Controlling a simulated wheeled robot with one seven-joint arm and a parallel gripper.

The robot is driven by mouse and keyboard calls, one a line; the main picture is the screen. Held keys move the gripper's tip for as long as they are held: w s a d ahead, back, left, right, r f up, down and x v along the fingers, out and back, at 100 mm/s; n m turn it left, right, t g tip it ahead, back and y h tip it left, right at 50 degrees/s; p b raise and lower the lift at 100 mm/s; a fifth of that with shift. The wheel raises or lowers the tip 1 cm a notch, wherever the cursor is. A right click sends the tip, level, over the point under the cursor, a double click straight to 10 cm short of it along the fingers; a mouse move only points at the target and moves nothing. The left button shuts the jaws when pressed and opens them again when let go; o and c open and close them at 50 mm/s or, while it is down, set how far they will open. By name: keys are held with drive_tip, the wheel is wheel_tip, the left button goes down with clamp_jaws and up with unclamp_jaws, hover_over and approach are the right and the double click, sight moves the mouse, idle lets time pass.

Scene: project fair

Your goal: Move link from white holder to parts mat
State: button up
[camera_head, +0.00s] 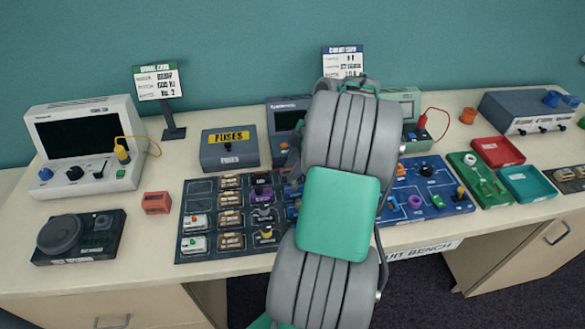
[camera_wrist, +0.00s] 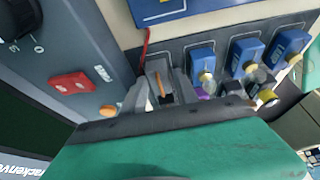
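My gripper (camera_wrist: 165,118) shows in the wrist view as a dark bar above a teal housing; its fingertips are hard to separate from the parts beyond. A narrow grey piece with an orange strip (camera_wrist: 160,83) stands just past the bar; I cannot tell whether it is held or is a part on the bench. In the head view my arm hides the gripper. White holders (camera_head: 194,244) sit at the left of a dark board (camera_head: 183,200). A blue mat (camera_head: 403,174) with several small parts lies to the right. I cannot make out the link with certainty.
Blue blocks (camera_wrist: 246,55) stand in a row in the wrist view, near a grey device with a red switch (camera_wrist: 73,83). The bench also holds a fuse box (camera_head: 229,148), a white instrument (camera_head: 84,145), a red tray (camera_head: 497,152) and a teal tray (camera_head: 527,183).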

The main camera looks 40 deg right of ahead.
drive_tip(key=shift+r, duration=0.1)
drive_tip(key=p+v, duration=0.4)
drive_tip(key=v, duration=0.8)
drive_tip(key=w+a+r+m+h, duration=0.1)
drive_tip(key=w+a+m, duration=0.15)
drive_tip(key=a, duration=0.75)
drive_tip(key=w+a+r+m, duration=0.2)
drive_tip(key=w+a, duration=0.2)
drive_tip(key=a, duration=0.5)
drive_tip(key=s+a+f+m+h, duration=0.1)
drive_tip(key=s+a+m, duration=0.1)
drive_tip(key=s+a, duration=0.1)
drive_tip(key=s+a+f+m, duration=0.2)
drive_tip(key=s+a, duration=0.1)
drive_tip(key=a, duration=0.2)
drive_tip(key=s+a+f+m+t+h, duration=0.1)
drive_tip(key=s+a+f+m, duration=0.1)
drive_tip(key=a, duration=0.3)
drive_tip(key=shift+s+h, duration=0.3)
drive_tip(key=shift+s, duration=0.25)
drive_tip(key=shift+d+m, duration=0.1)
drive_tip(key=shift+m, duration=0.15)
